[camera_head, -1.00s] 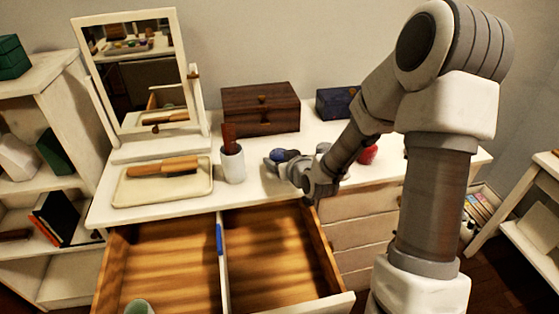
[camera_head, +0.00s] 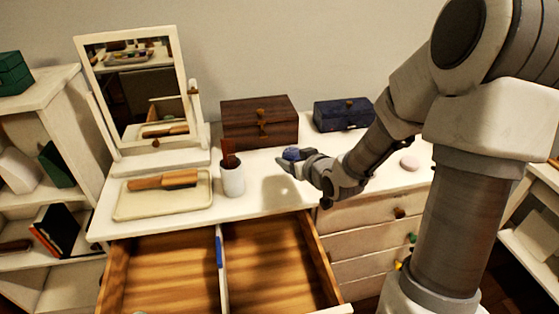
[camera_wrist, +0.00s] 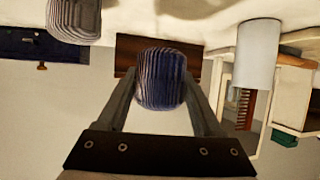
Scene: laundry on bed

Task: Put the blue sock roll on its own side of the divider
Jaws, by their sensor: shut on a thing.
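My gripper (camera_head: 288,162) is shut on the blue sock roll (camera_head: 292,154) and holds it above the white dresser top. In the wrist view the dark blue striped roll (camera_wrist: 161,79) sits between the two fingers of my gripper (camera_wrist: 163,98). Below and in front, a drawer is pulled out. A thin white divider (camera_head: 223,285) with a blue mark (camera_head: 219,250) on it splits the drawer into a left and a right compartment.
A white cup with a brush (camera_head: 232,180), a tray with a brush (camera_head: 135,208) and a mirror (camera_head: 143,90) stand left on the dresser. A brown box (camera_head: 258,122) and blue box (camera_head: 342,114) stand behind. A pale round thing (camera_head: 409,162) lies right. Another striped roll (camera_wrist: 73,18) shows in the wrist view.

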